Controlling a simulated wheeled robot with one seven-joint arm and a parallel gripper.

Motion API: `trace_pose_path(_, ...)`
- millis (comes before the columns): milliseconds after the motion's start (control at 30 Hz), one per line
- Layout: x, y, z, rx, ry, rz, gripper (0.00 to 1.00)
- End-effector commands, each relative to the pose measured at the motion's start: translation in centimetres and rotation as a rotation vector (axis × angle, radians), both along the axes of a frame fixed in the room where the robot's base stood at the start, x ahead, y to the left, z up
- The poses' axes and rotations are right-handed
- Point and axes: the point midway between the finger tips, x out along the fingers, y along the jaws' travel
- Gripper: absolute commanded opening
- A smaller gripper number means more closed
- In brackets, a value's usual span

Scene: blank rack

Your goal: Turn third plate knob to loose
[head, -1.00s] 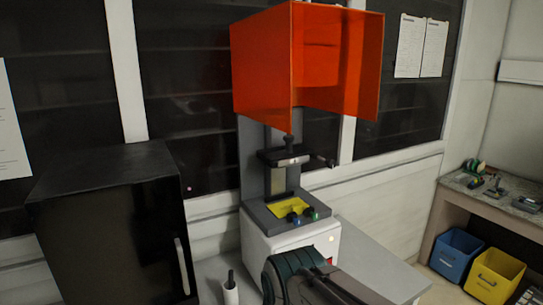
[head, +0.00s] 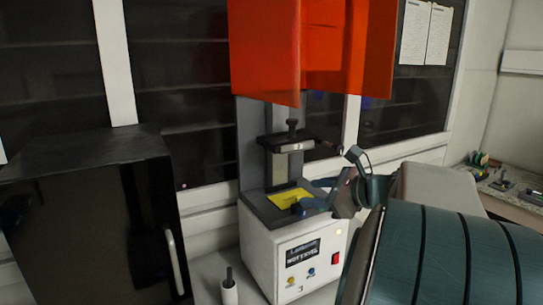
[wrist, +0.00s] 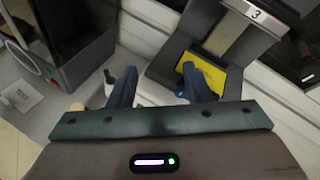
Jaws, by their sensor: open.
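The machine (head: 290,240) has a white base marked 3. Its dark build plate carriage (head: 285,143) stands above the yellow vat (head: 290,197). A black plate knob (head: 292,125) stands upright on top of the carriage; I cannot tell its turn setting. In the wrist view the carriage carries a label 3 (wrist: 255,14), and the yellow vat (wrist: 208,72) is partly behind a finger. My gripper (head: 312,194) is open and empty, low at the right front of the vat, below and apart from the knob. Its two blue fingers (wrist: 160,75) are spread in the wrist view.
The orange hood (head: 310,45) hangs above the carriage. A black cabinet (head: 90,220) stands at left. A white cup with a dark handle (head: 229,290) stands between cabinet and machine. A side bench (head: 500,185) with small tools is at far right.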

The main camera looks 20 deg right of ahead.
Motion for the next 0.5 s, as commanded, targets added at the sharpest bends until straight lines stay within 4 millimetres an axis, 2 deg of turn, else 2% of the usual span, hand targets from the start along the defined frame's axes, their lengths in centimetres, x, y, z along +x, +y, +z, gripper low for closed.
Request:
trace_pose_path(33,0.0,-3.4,0.3,0.096,-0.038,-0.097,0.45)
trace_pose_path(100,-0.4,-7.3,1.7,0.221,-0.097,-0.202,0.45)
trace_pose_path(200,-1.3,-11.6,3.2,0.351,-0.174,-0.307,0.45)
trace_pose_path(333,-2.4,-14.8,4.4,0.444,-0.238,-0.375,0.45)
trace_pose_path(500,-1.7,-15.6,5.0,0.475,-0.259,-0.393,0.45)
